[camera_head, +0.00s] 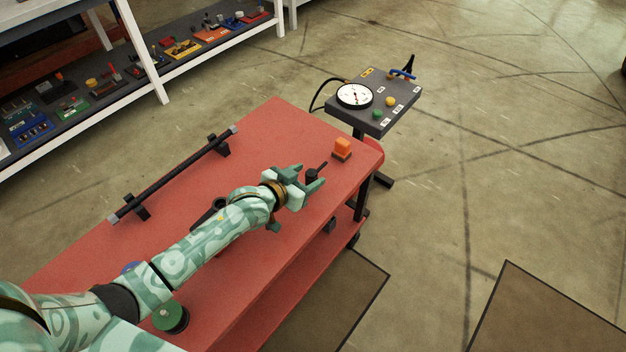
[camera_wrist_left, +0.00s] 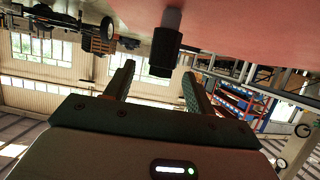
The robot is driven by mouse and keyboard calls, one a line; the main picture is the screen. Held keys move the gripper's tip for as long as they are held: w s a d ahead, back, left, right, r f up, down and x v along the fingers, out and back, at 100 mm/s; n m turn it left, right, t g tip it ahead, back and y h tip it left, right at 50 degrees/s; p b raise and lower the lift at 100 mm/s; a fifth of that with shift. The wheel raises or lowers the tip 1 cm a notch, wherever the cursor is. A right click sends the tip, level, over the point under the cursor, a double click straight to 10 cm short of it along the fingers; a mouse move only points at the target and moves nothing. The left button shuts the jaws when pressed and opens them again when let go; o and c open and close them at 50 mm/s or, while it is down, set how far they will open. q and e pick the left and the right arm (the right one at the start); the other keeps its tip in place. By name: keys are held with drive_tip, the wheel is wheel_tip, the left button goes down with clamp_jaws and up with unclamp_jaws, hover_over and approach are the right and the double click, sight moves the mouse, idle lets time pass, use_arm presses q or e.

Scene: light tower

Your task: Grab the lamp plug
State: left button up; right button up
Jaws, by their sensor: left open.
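A small black plug-like piece (camera_head: 312,175) stands on the red cart top by my left fingertips; I take it to be the lamp plug. It also shows in the left wrist view as a dark cylinder (camera_wrist_left: 165,52) against the red surface, between the line of the fingers and just ahead of them. My left gripper (camera_head: 307,178) is open, with one finger on each side of the piece in the head view. In the wrist view the open fingers (camera_wrist_left: 158,74) hold nothing. Whether they touch the piece I cannot tell. My right gripper is out of view.
An orange block (camera_head: 342,147) sits near the cart's far corner. A black bar on stands (camera_head: 175,174) lies along the left side. A green-topped disc (camera_head: 170,316) is beside my forearm. A gauge panel (camera_head: 380,103) stands beyond the red cart (camera_head: 275,130).

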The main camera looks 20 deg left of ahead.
sight(311, 172)
use_arm(q)
drive_tip(key=b+x, duration=0.2)
drive_tip(key=x, duration=0.2)
drive_tip(key=shift+w+f, duration=0.15)
drive_tip(key=shift+f, duration=0.05)
drive_tip(key=shift+w+d+r, duration=0.1)
drive_tip(key=shift+w, duration=0.05)
drive_tip(key=shift+r, duration=0.15)
drive_tip(key=c, duration=1.1)
drive_tip(key=shift+o, duration=0.2)
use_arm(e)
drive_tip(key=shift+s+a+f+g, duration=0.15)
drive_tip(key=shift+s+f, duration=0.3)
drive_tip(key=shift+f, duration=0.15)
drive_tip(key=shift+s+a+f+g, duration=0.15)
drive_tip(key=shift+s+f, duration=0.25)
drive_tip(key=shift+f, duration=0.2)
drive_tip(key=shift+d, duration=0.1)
